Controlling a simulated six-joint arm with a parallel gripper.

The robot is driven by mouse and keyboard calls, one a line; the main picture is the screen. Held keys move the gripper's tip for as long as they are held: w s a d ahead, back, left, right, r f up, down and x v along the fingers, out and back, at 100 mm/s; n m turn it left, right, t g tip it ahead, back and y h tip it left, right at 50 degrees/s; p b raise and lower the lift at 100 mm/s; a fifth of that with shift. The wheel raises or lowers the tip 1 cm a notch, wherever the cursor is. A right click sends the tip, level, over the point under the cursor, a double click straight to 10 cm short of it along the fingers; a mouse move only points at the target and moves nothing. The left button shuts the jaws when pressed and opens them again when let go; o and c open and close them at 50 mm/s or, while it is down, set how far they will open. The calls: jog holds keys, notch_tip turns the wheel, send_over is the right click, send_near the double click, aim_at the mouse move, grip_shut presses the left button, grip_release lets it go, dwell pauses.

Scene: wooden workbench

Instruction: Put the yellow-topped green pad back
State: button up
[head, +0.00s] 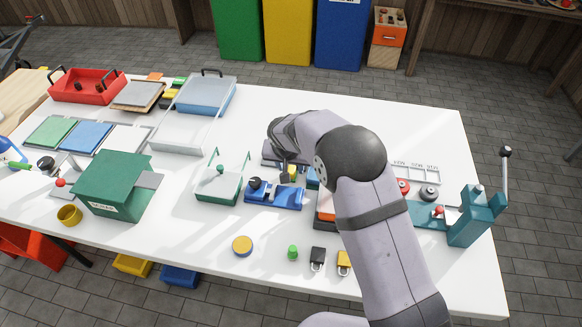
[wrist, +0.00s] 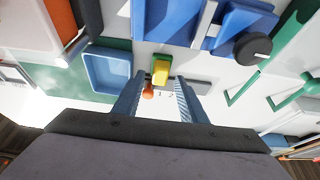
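A small green pad with a yellow top (wrist: 161,71) shows in the wrist view, just beyond and between my fingertips. In the head view a little of its yellow and green (head: 292,168) shows beside my gripper (head: 284,172), which is mostly hidden behind my wrist. In the wrist view my gripper (wrist: 160,82) has its two fingers apart, with a gap on either side of the pad. I cannot tell the height between the fingertips and the pad. A small orange knob (wrist: 148,92) also lies between the fingers.
A blue fixture with a black knob (head: 274,193) stands close by, with a green wire-framed box (head: 220,183) left of it.

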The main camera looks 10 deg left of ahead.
jog(key=b+v, duration=0.1)
jog(key=v, duration=1)
jog(key=shift+b, duration=0.4)
jog(key=shift+r, duration=0.1)
